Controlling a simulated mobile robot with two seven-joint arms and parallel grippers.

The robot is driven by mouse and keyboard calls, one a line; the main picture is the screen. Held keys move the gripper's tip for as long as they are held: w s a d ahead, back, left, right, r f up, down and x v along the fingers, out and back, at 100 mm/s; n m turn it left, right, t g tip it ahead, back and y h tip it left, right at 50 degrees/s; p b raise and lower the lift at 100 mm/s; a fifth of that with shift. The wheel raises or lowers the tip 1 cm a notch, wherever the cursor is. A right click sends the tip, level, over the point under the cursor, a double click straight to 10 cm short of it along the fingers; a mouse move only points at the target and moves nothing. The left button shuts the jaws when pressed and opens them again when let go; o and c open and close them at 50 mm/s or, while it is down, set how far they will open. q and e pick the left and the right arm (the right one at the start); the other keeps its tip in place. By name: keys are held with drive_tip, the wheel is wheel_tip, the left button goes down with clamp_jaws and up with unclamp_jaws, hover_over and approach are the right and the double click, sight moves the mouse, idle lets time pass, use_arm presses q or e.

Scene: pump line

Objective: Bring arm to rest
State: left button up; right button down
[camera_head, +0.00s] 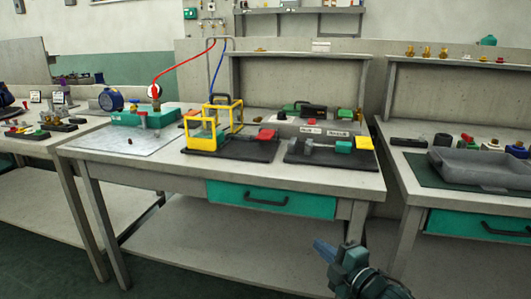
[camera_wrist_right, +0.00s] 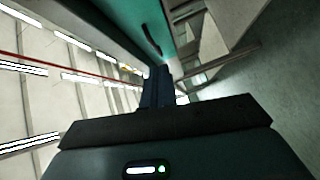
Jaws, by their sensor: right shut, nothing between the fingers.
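My right gripper (camera_head: 325,252) is in the lower right of the head view, in front of the middle workbench (camera_head: 330,180) and below its top. Its fingers are shut with nothing between them. In the right wrist view the closed fingers (camera_wrist_right: 156,85) point up the picture, past the teal drawer (camera_wrist_right: 130,18) with its dark handle. The same drawer (camera_head: 262,199) shows in the head view, closed, to the left of and above the gripper. My left gripper is not in either view.
The middle bench carries a yellow-framed fixture (camera_head: 205,138), a teal pump unit (camera_head: 145,116) and a black tray with a clamp-like part (camera_head: 318,149). A right bench (camera_head: 412,185) holds a grey bin (camera_head: 480,170). A lower shelf (camera_head: 200,250) and open floor lie below.

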use_arm(q)
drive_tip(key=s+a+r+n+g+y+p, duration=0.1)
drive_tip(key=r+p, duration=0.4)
drive_tip(key=p, duration=0.8)
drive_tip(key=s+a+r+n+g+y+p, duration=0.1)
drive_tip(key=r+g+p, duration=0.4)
drive_tip(key=p, duration=0.8)
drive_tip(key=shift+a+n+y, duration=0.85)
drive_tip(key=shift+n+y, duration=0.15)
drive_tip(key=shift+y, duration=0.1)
use_arm(e)
drive_tip(key=s+a+r+m+g+h, duration=0.1)
drive_tip(key=s+r+m+g+h, duration=0.1)
drive_tip(key=s+r+m, duration=0.3)
drive_tip(key=s+a+r+m+g+h, duration=0.1)
drive_tip(key=s+r+m+g+h, duration=0.1)
drive_tip(key=s+m, duration=1.1)
drive_tip(key=s+r+g, duration=0.1)
drive_tip(key=s+r, duration=0.1)
drive_tip(key=s, duration=0.6)
drive_tip(key=shift+s+r, duration=0.35)
drive_tip(key=shift+s, duration=0.05)
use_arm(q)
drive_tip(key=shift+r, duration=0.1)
